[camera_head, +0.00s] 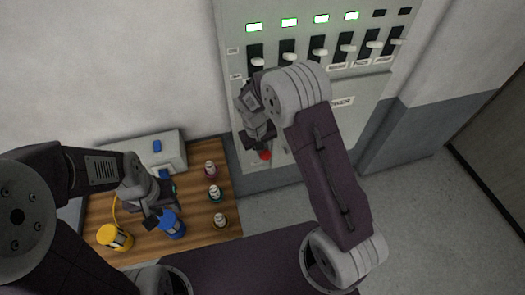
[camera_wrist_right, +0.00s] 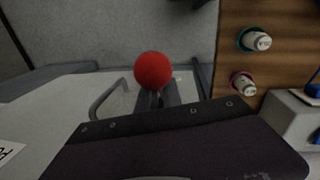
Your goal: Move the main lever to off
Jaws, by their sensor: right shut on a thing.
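The main lever shows as a red ball knob (camera_head: 265,155) low on the grey electrical panel (camera_head: 350,108). In the right wrist view the red knob (camera_wrist_right: 153,71) stands just beyond my fingertips. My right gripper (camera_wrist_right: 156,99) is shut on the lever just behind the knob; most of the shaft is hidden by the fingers. In the head view my right gripper (camera_head: 258,140) is partly hidden by its own wrist. My left gripper (camera_head: 163,211) is open and empty above the wooden table, close to a blue spool (camera_head: 172,226).
Several small toggle switches (camera_head: 320,54) line the panel above the lever, with some green lights lit over them. A yellow spool (camera_head: 115,238), several small bottle-like pieces (camera_head: 214,193) and a grey box (camera_head: 158,148) stand on the wooden table (camera_head: 205,235). Floor is clear at right.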

